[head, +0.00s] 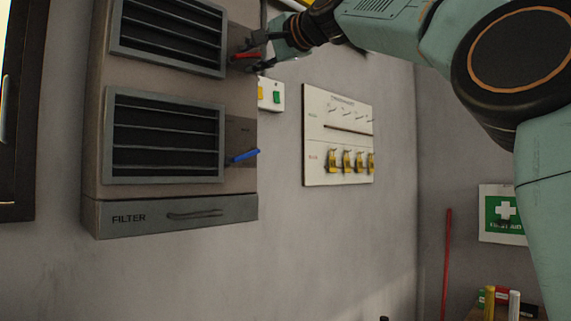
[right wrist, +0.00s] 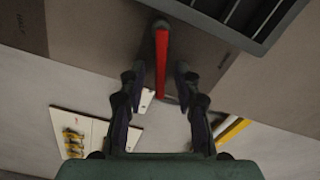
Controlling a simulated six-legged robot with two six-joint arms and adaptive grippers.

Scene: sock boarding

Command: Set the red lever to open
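The red lever (head: 245,55) is on the right side of the grey wall unit (head: 240,205), beside the upper louvred vent. It lies close to horizontal in the head view. My right gripper (head: 257,54) is at the lever, coming from the right. In the right wrist view the red lever (right wrist: 162,55) sits between the two spread fingers of my right gripper (right wrist: 160,75), with a gap on each side. The fingers look open and not closed on it. My left gripper is not in view.
A blue lever (head: 244,156) sits lower on the same unit, beside the lower vent. A small box with yellow and green buttons (head: 276,97) and a white panel with yellow tags (head: 338,135) are on the wall to the right.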

